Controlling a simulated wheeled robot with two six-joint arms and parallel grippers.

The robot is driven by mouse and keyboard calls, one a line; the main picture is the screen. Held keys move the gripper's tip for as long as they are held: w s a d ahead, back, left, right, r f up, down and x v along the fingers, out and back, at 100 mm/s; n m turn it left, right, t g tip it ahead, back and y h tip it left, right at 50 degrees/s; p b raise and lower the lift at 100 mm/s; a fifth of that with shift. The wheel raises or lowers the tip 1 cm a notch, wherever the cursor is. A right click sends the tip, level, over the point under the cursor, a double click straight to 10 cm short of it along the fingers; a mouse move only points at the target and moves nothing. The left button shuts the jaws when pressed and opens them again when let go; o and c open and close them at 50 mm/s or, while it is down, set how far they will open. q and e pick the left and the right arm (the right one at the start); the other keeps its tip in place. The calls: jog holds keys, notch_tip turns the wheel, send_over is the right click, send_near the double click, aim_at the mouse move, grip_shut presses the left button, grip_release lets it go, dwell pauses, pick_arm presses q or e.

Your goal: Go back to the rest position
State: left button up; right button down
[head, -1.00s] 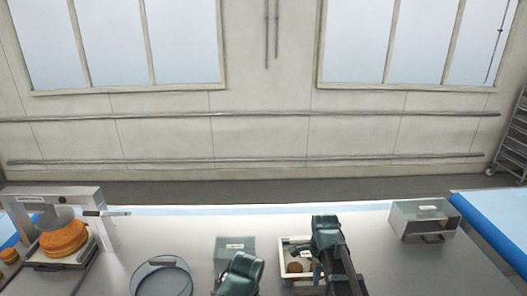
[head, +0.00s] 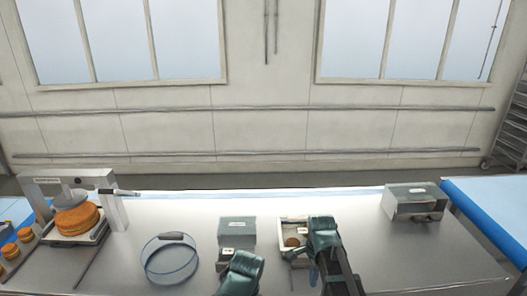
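My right gripper (head: 324,236) is over the near right part of a small white tray (head: 284,222). The tray holds a round brown piece (head: 292,242). The gripper's dark housing hides its fingertips, so I cannot tell whether it is open or shut. My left gripper (head: 240,270) is low in the picture, in front of a grey box (head: 237,231). Its fingers are also hidden, and its opening cannot be told.
A round clear-walled container (head: 170,262) stands left of my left gripper. A press-like frame (head: 116,208) with orange rounds (head: 77,220) is at the far left. A metal box (head: 412,202) stands at the right.

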jog(key=s+a+f+n+h+b, duration=0.1)
jog(key=s+a+f+n+b, duration=0.8)
jog(key=n, duration=1)
jog(key=s+f+b, duration=0.4)
jog(key=f+b, duration=0.1)
jog(key=shift+s+a+n, duration=0.2)
jog(key=shift+s+n, duration=0.05)
jog(key=shift+n, duration=0.15)
